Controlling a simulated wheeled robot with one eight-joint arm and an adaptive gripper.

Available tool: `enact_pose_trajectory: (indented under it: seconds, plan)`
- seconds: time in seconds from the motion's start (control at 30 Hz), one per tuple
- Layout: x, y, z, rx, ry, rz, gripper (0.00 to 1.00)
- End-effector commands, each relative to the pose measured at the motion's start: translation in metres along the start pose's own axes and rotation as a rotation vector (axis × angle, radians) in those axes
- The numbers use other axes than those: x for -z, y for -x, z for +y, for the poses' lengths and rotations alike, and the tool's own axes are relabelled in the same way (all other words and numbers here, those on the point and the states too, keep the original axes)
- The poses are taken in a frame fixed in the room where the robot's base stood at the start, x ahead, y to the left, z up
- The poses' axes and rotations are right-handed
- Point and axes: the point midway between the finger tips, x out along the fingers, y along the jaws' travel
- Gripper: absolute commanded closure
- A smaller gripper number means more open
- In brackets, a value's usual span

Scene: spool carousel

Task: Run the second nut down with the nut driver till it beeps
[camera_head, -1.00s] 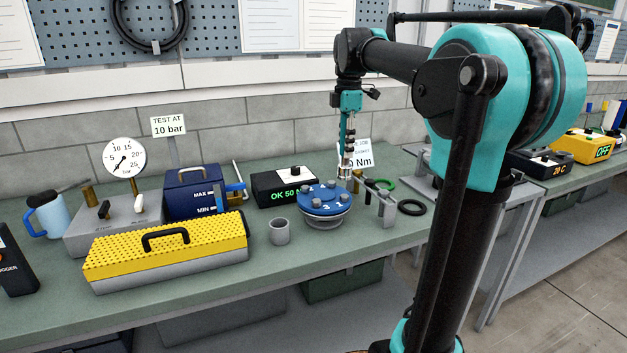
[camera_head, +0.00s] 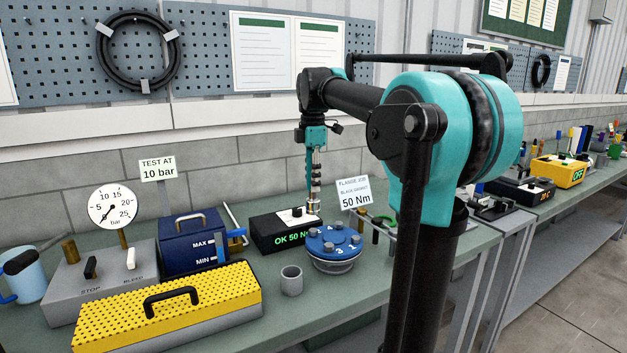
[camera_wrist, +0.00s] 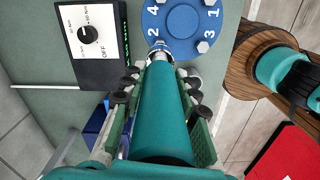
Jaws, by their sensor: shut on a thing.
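My gripper (camera_wrist: 160,95) is shut on the teal nut driver (camera_wrist: 162,115), which points down in the head view (camera_head: 314,185). The blue flange (camera_head: 325,249) has several grey hex nuts and white numbers; it also shows in the wrist view (camera_wrist: 185,22). In the wrist view the driver's tip overlaps the flange edge by number 2, hiding part of the nut there. In the head view the tip appears above the flange's left nut (camera_head: 312,233), with a gap below it. The black controller box (camera_head: 268,238) reads "OK 50 N", partly cut off by the flange.
A grey cup (camera_head: 291,281) stands left of the flange. A yellow-topped case (camera_head: 215,289), a blue tank (camera_head: 187,236) and a gauge unit (camera_head: 75,283) are further left. A "50 Nm" sign (camera_head: 354,193) stands behind the flange. Free bench lies in front of the cup.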

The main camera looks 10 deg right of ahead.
Motion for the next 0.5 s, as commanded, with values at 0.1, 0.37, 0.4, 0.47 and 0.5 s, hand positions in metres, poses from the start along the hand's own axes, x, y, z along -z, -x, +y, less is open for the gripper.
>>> enact_pose_trajectory:
  seconds: [0.1,0.37,0.4,0.47,0.5]
  plan:
    - [0.000,-0.006,0.000,0.000,0.000,0.000,1.00]
    - [0.000,-0.027,0.000,0.000,0.000,0.000,1.00]
    - [0.000,-0.031,0.000,0.000,0.000,0.000,1.00]
    - [0.000,-0.035,0.000,0.000,0.000,0.000,1.00]
    - [0.000,-0.038,0.000,0.000,0.000,0.000,1.00]
